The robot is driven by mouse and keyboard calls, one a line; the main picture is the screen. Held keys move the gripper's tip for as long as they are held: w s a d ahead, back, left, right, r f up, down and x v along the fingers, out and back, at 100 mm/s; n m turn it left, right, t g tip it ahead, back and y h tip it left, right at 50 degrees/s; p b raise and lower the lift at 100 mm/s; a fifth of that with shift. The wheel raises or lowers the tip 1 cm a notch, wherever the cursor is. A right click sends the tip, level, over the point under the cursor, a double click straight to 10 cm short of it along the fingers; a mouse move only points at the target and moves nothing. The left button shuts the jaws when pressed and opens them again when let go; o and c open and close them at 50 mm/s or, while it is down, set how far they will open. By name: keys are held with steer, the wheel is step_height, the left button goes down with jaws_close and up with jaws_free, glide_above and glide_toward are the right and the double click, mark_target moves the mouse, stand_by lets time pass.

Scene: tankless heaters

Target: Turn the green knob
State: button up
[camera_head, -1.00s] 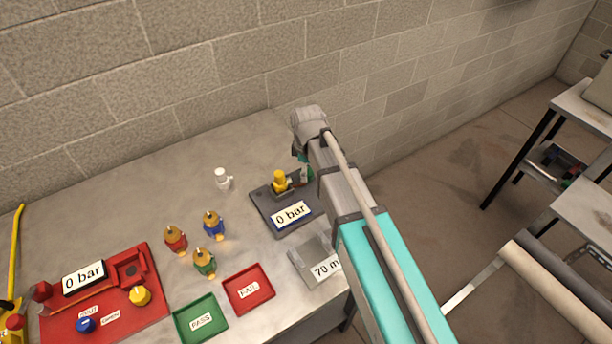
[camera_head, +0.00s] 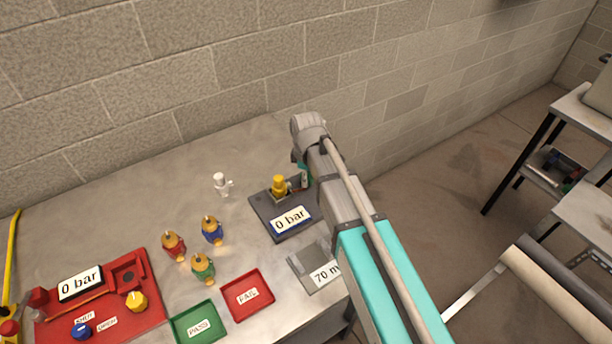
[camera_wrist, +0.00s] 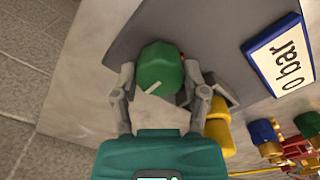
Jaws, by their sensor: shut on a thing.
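The green knob (camera_wrist: 158,68) is a rounded, faceted cap with a pale line on its face. It stands at the dark grey gauge plate (camera_head: 264,209), beside a yellow fitting (camera_head: 279,185). In the wrist view my gripper (camera_wrist: 160,80) has one finger on each side of the knob and is shut on it. The yellow fitting (camera_wrist: 218,132) shows just to the right of the right finger. In the head view my arm hides the knob and most of the gripper. The plate's display (camera_head: 291,220) reads 0 bar.
A white fitting (camera_head: 221,184) stands left of the plate. Several brass-topped heater parts, red (camera_head: 173,246), blue (camera_head: 212,231) and green (camera_head: 203,268), stand on the bench. Further left is a red test station (camera_head: 112,310). PASS (camera_head: 183,325) and FAIL (camera_head: 237,309) trays lie in front. A brick wall backs the bench.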

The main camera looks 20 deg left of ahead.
steer(key=shift+c, duration=0.6)
steer(key=shift+m, duration=0.4)
steer(key=m, duration=0.5)
steer(key=shift+w, duration=0.1)
steer(key=m, duration=0.6)
steer(key=shift+m, duration=0.3)
steer(key=o, duration=1.1)
steer(key=shift+o, duration=0.2)
